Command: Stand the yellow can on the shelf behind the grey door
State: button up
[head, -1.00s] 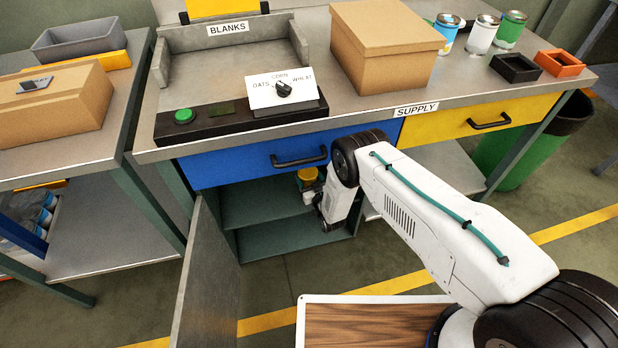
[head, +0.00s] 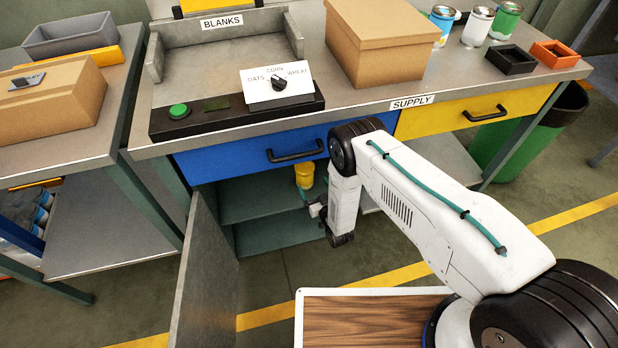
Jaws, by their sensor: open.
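The yellow can (head: 304,175) stands upright, as far as I can see, on the upper shelf (head: 258,202) inside the cabinet under the blue drawer. The grey door (head: 207,275) of this cabinet is swung open toward me, at the left of the opening. My gripper (head: 308,197) is at the cabinet opening, just in front of and below the can. It is open and small in view, partly hidden by my wrist. I cannot tell whether the fingers still touch the can.
The blue drawer (head: 235,154) is shut above the opening. The bench carries a dial panel (head: 278,85), a cardboard box (head: 375,50) and several cans at the back right. A yellow drawer (head: 440,117) and green bin (head: 515,145) lie to the right. The cabinet's lower floor is clear.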

jog(key=shift+v, duration=1.75)
